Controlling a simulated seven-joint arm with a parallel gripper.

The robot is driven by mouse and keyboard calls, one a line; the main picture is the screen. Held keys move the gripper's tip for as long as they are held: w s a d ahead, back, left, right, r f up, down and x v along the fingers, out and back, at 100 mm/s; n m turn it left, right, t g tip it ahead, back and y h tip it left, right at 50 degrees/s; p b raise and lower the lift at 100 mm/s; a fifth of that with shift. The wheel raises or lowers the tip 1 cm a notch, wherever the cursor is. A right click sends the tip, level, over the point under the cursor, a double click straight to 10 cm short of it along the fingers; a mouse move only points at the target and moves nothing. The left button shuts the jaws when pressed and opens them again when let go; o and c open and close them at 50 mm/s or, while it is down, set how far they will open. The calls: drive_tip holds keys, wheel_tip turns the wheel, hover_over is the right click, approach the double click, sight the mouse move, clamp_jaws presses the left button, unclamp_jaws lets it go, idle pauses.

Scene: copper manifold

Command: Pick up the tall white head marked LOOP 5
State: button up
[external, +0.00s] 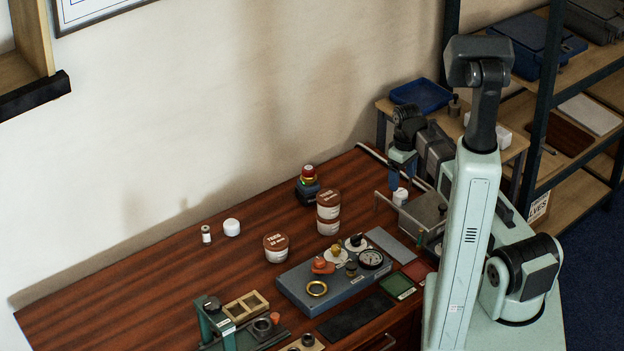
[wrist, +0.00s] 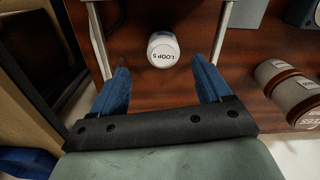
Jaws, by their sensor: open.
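The white head marked LOOP 5 (wrist: 163,49) shows in the wrist view on the red-brown wood, with its label reading clearly. In the external view it is the small white piece (external: 400,196) at the far right of the bench, beside a grey block. My gripper (wrist: 160,70) is open, with one blue finger on each side and nothing between them. The head lies just beyond the fingertips, roughly centred between them. In the external view my gripper (external: 394,180) is close above the head, and its fingers partly overlap in that view.
A metal rail frame (wrist: 222,32) stands close around the head. Brown-lidded tubs (wrist: 298,98) lie to the right in the wrist view. A blue-grey manifold board (external: 300,288) with fittings sits mid-bench.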

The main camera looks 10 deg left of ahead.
sight(400, 191)
drive_tip(key=shift+f, duration=0.95)
drive_tip(key=shift+f, duration=0.1)
drive_tip(key=shift+s+a+f, duration=0.1)
drive_tip(key=shift+s+f, duration=0.05)
drive_tip(key=shift+f, duration=1.1)
drive_tip(key=shift+s+f, duration=0.1)
drive_tip(key=shift+f, duration=1.1)
drive_tip(key=c, duration=1.2)
